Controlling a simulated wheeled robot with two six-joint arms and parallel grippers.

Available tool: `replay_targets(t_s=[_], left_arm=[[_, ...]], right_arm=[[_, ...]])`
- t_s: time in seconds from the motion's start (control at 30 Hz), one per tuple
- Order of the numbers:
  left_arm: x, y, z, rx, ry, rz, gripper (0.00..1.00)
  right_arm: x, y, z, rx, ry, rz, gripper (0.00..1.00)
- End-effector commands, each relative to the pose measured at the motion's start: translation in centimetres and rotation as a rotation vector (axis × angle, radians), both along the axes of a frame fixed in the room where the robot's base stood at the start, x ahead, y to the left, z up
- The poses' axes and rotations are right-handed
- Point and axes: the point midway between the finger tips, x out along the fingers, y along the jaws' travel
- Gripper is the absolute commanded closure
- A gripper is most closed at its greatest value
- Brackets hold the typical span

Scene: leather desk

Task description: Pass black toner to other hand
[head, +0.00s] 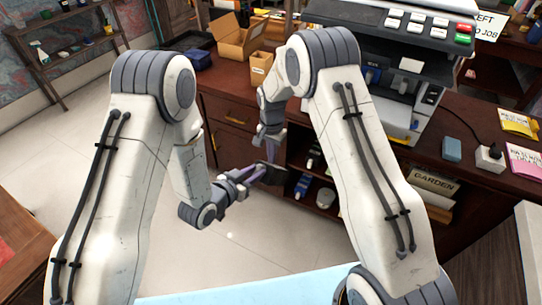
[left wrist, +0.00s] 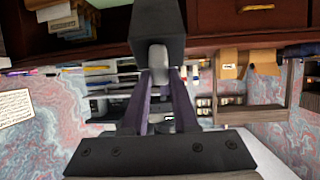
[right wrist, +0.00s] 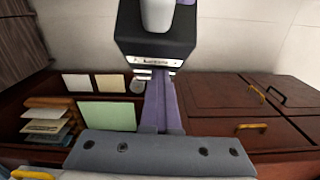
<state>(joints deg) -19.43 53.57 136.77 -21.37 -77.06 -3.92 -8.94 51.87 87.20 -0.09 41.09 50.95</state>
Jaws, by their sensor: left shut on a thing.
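The black toner (head: 273,174) is a dark box with a light grey piece on it, held in the air in front of the desk. My left gripper (head: 258,174) is shut on it from the left; in the left wrist view the purple fingertips (left wrist: 160,75) close in at the grey piece below the toner (left wrist: 172,20). My right gripper (head: 272,157) points down at the toner from above. In the right wrist view its purple fingers (right wrist: 158,78) look close together at the labelled edge of the toner (right wrist: 155,42). Whether they grip it is not clear.
The brown desk (head: 228,110) has drawers and open shelves close behind the grippers. Cardboard boxes (head: 240,40) and a large machine (head: 400,60) stand on it. A blue block (head: 451,149) and a white socket block (head: 490,158) lie at the right. Floor at left is clear.

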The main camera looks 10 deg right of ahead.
Motion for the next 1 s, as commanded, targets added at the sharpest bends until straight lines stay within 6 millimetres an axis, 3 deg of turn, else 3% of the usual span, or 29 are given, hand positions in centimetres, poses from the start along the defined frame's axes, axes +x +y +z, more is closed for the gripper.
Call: replay_targets(t_s=[0.4, 0.43, 0.6, 0.7, 1.0], left_arm=[[0.02, 0.01, 0.05, -0.001, -0.001, 0.0, 1.0], [0.02, 0.01, 0.05, 0.0, -0.001, 0.001, 1.0], [0.02, 0.01, 0.05, 0.0, -0.001, 0.001, 1.0], [0.02, 0.01, 0.05, 0.0, -0.001, 0.001, 1.0], [0.02, 0.01, 0.06, 0.0, -0.001, 0.001, 1.0]], right_arm=[[0.04, -0.03, 0.04, 0.0, -0.001, 0.0, 1.0], [0.04, -0.03, 0.04, 0.0, -0.001, 0.0, 0.95], [0.04, -0.03, 0.04, 0.0, -0.001, 0.0, 0.3], [0.04, -0.03, 0.04, 0.0, -0.001, 0.0, 0.0], [0.08, -0.02, 0.39, 0.0, -0.003, 0.0, 0.0]])
